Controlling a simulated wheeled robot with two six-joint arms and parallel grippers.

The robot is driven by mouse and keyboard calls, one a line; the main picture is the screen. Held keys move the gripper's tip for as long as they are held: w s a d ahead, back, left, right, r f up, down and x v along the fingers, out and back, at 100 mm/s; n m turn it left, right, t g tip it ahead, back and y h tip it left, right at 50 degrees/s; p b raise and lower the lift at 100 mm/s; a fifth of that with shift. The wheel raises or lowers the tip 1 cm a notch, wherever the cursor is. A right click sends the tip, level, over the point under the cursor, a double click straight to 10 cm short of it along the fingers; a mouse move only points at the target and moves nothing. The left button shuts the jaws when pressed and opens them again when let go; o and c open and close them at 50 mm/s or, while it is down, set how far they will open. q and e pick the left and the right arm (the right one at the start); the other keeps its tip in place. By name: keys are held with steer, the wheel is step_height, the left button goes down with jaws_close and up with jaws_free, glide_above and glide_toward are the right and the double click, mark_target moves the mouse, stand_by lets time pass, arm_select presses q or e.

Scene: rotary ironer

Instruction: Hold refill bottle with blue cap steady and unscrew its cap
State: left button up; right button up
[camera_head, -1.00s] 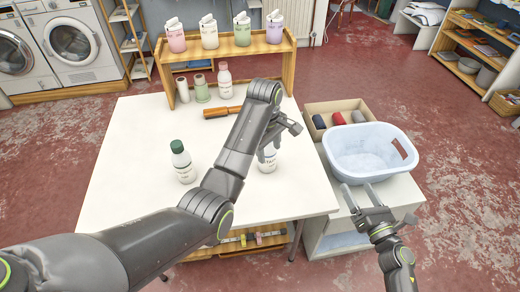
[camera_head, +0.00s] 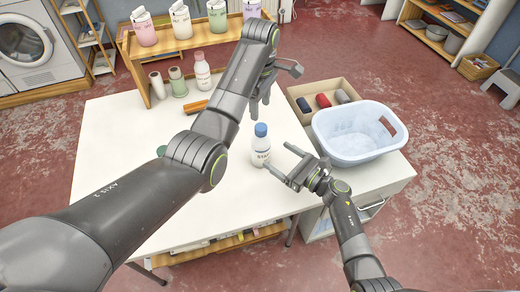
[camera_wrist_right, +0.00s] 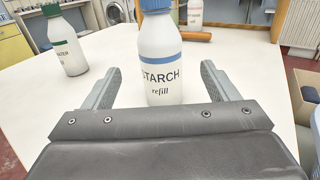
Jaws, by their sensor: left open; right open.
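The refill bottle (camera_head: 261,153), white with a blue cap (camera_head: 261,129), stands upright on the white table. In the right wrist view its label on the bottle (camera_wrist_right: 162,80) reads "STARCH refill", and the cap (camera_wrist_right: 155,4) is cut by the top edge. My right gripper (camera_head: 279,157) is open, low beside the bottle. In its wrist view the fingers lie to either side of the bottle with gaps on both sides. My left gripper (camera_head: 260,103) is open and empty, pointing down above the table, higher and beyond the cap in the head view.
A green-capped bottle (camera_wrist_right: 66,45) stands to the left, mostly hidden by my left arm in the head view. Other bottles (camera_head: 203,72) and an orange-brown roller (camera_head: 195,107) are near the shelf. A blue-white basket (camera_head: 355,150) and a box (camera_head: 300,97) are right.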

mark_target(268, 149)
arm_select(q)
steer(key=shift+s+d, duration=0.1)
arm_select(e)
steer(key=x, duration=0.8)
